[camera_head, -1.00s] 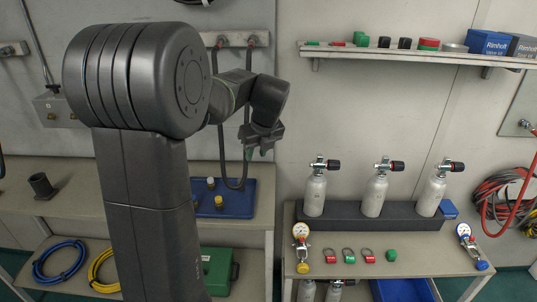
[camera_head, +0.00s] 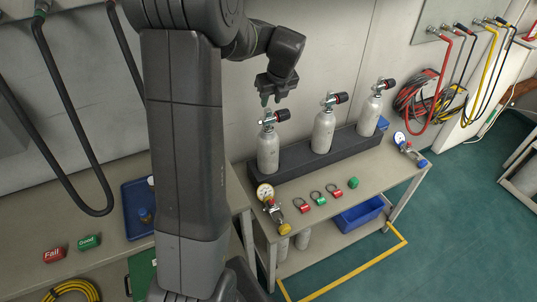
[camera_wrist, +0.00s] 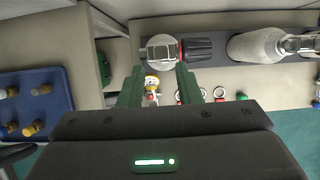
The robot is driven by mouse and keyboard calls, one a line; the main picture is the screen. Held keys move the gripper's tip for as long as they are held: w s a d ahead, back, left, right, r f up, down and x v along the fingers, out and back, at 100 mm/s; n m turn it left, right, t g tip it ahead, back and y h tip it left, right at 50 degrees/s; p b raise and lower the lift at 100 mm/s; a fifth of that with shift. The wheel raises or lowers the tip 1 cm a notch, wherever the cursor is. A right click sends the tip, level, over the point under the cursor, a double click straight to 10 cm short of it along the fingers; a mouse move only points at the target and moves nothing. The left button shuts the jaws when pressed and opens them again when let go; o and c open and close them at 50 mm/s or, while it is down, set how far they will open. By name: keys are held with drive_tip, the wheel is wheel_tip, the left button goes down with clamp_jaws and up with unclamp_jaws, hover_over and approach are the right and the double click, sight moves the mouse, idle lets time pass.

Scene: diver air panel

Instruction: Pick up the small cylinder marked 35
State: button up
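Three small grey cylinders with black-and-red valve knobs stand upright in a dark rack (camera_head: 310,160) on the bench: a left one (camera_head: 268,152), a middle one (camera_head: 323,132) and a right one (camera_head: 369,115). No number is legible on any of them. My gripper (camera_head: 275,100) is above the left cylinder, apart from it and empty. In the wrist view my gripper (camera_wrist: 158,85) shows two green fingers spread apart. The left cylinder's valve top (camera_wrist: 161,49) appears between and beyond the fingertips. A second cylinder (camera_wrist: 257,46) lies to its right in that view.
A gauge regulator (camera_head: 268,200) lies at the bench's left front and another (camera_head: 405,143) at its right end. Red and green tags (camera_head: 304,206) lie along the front. More cylinders (camera_head: 303,238) and a blue bin (camera_head: 358,215) are below. A blue tray (camera_head: 135,205) is left.

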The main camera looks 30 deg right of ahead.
sight(269, 110)
drive_tip(key=shift+p+x, duration=0.6)
drive_tip(key=shift+x, duration=2.65)
drive_tip(key=shift+s+d, duration=0.1)
drive_tip(key=shift+s, duration=0.1)
clamp_jaws()
drive_tip(key=shift+w+d+r, duration=0.1)
